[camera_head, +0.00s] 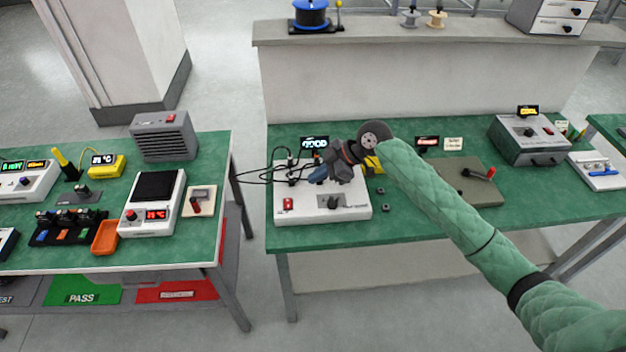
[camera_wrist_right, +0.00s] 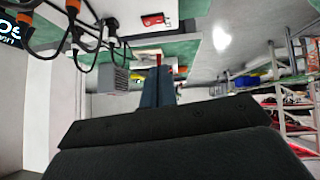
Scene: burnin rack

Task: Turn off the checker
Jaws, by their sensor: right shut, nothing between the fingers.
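The white box (camera_head: 340,210) on the green right-hand table looks like the checker. It has a red switch (camera_head: 288,203) at its front left, a dark knob (camera_head: 334,202), and a lit display (camera_head: 314,143) behind it. Whether the switch is on or off is too small to tell. My right gripper (camera_head: 318,176) is over the box, above and to the right of the red switch, apart from it. In the right wrist view its blue-grey fingers (camera_wrist_right: 158,86) are together and empty. A red switch on a white panel (camera_wrist_right: 152,20) shows at the top there. My left gripper is out of view.
Black cables and plugs (camera_head: 291,168) stand at the back of the box. A dark green board (camera_head: 462,182) and a grey instrument (camera_head: 530,140) lie to the right. The left table (camera_head: 215,190) holds several devices, across a gap.

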